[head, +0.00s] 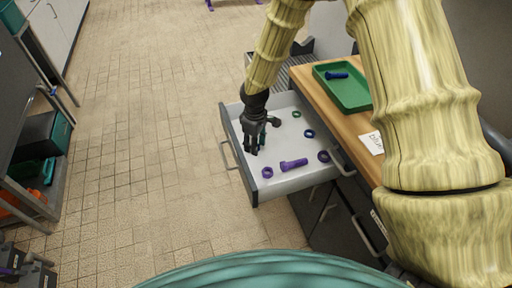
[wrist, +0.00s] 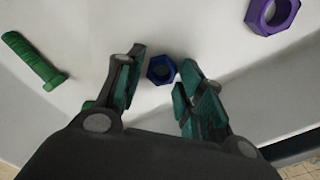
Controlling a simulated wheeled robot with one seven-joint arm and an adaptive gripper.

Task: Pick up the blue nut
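A dark blue nut (wrist: 161,69) lies flat on the white drawer floor in the wrist view, between and just beyond my fingertips. My gripper (wrist: 162,78) is open, with a finger on each side of the nut and a gap to it. In the head view my gripper (head: 254,148) points down into the open drawer (head: 232,139), near its front. A blue nut (head: 309,133) shows there to the right of the gripper. I cannot tell if it is the same nut; the spot under the gripper is hidden.
A purple nut (wrist: 272,15) and a green bolt (wrist: 33,60) lie nearby in the wrist view. The drawer also holds a purple bolt (head: 294,164), purple nuts (head: 323,156) and a green nut (head: 296,114). A green tray (head: 348,96) with a blue bolt (head: 336,75) sits on the wooden top.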

